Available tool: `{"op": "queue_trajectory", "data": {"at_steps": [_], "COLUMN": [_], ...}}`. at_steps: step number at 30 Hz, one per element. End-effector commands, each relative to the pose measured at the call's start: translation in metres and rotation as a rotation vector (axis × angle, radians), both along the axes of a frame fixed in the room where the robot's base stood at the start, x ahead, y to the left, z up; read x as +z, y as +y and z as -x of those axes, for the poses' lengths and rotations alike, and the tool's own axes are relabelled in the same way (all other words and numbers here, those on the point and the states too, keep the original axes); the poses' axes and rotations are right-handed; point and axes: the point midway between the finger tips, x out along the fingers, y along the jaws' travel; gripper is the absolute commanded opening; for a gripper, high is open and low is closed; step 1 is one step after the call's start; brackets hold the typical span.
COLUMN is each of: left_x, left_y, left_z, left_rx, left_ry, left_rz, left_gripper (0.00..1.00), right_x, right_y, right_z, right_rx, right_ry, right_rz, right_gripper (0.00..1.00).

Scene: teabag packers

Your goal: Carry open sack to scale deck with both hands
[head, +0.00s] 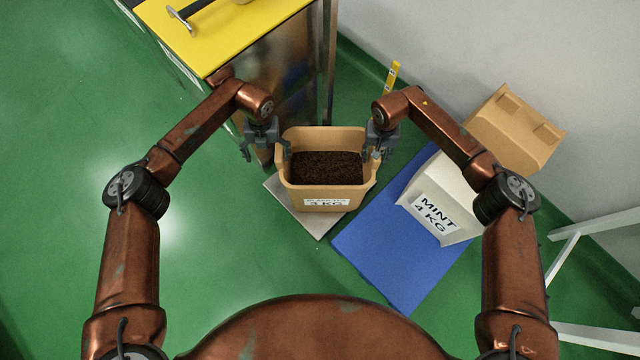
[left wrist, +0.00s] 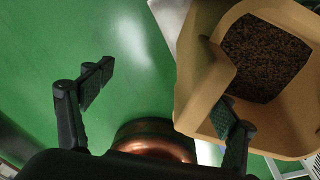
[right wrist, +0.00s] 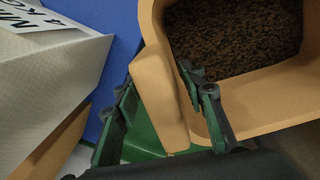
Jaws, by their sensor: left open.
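The open sack (head: 326,194) is a tan, box-like bag of dark loose tea with a 3 KG label. It is upright over a grey metal plate that looks like the scale deck (head: 318,225); I cannot tell if it rests on it. My left gripper (head: 266,152) is open at the sack's left side. In the left wrist view one finger is over the floor and the other overlaps the sack wall (left wrist: 199,80). My right gripper (head: 378,152) has one finger inside the right wall (right wrist: 162,95) and one outside, closed on it.
A white MINT 4 KG sack (head: 450,185) and a blue mat (head: 375,245) are to the right. A tan carton (head: 510,130) stands by the wall. A yellow-topped cabinet (head: 230,35) is behind and left. Green floor is clear at front left.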

Motion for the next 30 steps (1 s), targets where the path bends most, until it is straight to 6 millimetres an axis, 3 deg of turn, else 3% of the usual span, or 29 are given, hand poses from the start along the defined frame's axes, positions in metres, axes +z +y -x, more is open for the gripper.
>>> {"op": "queue_trajectory", "data": {"at_steps": [1,7,15,27,30], "left_x": [0.032,0.047,0.038,0.027,0.026], "left_y": [0.014,0.002,-0.005,-0.005,-0.004], "left_z": [-0.023,-0.025,-0.030,-0.035,-0.035], "left_rx": [0.033,0.001,-0.014,-0.012,-0.011], "left_ry": [-0.040,-0.034,-0.014,0.001,0.004], "left_rz": [-0.002,0.008,0.013,0.013,0.013], "left_gripper": [0.80,0.80,0.80,0.80,0.80], "right_x": [0.006,0.007,-0.002,-0.012,-0.013], "right_y": [0.004,0.023,0.027,0.026,0.026], "right_z": [-0.001,0.001,-0.005,-0.009,-0.010], "right_rx": [0.008,0.055,0.062,0.060,0.060], "right_ry": [-0.004,-0.006,0.008,0.023,0.024], "right_rz": [-0.004,-0.026,-0.032,-0.030,-0.029], "right_gripper": [0.38,0.38,0.38,0.67,0.67]}}
